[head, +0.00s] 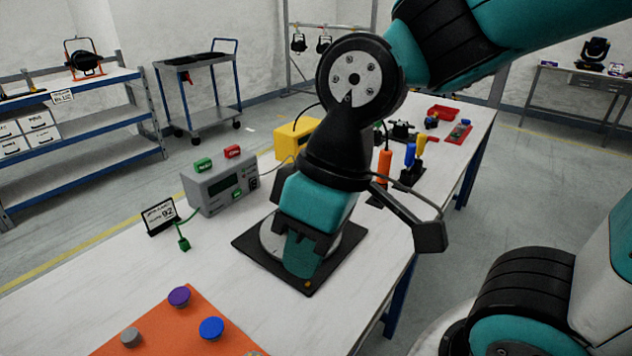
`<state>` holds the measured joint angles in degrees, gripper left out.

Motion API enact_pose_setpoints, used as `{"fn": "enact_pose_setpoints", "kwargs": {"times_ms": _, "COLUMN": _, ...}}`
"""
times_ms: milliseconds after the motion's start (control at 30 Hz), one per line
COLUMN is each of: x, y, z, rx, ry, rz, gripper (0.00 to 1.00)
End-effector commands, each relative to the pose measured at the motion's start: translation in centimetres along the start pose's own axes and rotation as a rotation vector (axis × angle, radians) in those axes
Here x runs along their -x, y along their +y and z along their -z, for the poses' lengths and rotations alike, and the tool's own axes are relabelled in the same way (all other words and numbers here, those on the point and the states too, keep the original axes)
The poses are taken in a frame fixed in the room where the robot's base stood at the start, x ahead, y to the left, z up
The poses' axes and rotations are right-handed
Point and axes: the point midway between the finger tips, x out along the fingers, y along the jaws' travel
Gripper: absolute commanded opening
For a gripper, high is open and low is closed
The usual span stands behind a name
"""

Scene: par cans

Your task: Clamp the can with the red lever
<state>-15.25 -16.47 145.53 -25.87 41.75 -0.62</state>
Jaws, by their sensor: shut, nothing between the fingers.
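My gripper (301,258) points down over a round grey metal piece (269,239) on a black square plate (257,258) on the white table. The gripper is shut and empty, and it hides much of the round piece. I cannot tell whether it touches that piece. No can is clearly identifiable, and no red lever shows at the plate; my arm covers part of that area. A small red handle (432,139) shows farther back on the table, beside upright blue and yellow handles; I cannot tell whether it is the lever.
A grey box with a display (222,186) and a card reading 92 (160,214) stand left of the plate. An orange mat (182,332) with purple, blue and grey knobs lies in front. An orange-handled tool (384,164) stands behind my arm. A red tray (442,113) sits at the back.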

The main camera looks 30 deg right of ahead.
Motion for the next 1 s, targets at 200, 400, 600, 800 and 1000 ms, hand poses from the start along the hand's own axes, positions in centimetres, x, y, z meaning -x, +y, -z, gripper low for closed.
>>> {"fn": "enact_pose_setpoints", "kwargs": {"times_ms": 200, "x": -0.5, "y": 8.1, "z": 7.4, "rx": -0.083, "ry": -0.029, "rz": -0.209, "gripper": 0.00}}
{"fn": "enact_pose_setpoints", "kwargs": {"times_ms": 400, "x": -2.4, "y": 20.5, "z": 14.6, "rx": -0.177, "ry": -0.109, "rz": -0.549, "gripper": 0.00}}
{"fn": "enact_pose_setpoints", "kwargs": {"times_ms": 600, "x": -4.6, "y": 29.5, "z": 17.4, "rx": -0.236, "ry": -0.223, "rz": -0.854, "gripper": 0.00}}
{"fn": "enact_pose_setpoints", "kwargs": {"times_ms": 800, "x": -5.8, "y": 33.3, "z": 17.6, "rx": -0.265, "ry": -0.305, "rz": -1.023, "gripper": 0.00}}
{"fn": "enact_pose_setpoints", "kwargs": {"times_ms": 1000, "x": -5.9, "y": 34.0, "z": 17.4, "rx": -0.273, "ry": -0.323, "rz": -1.063, "gripper": 0.00}}
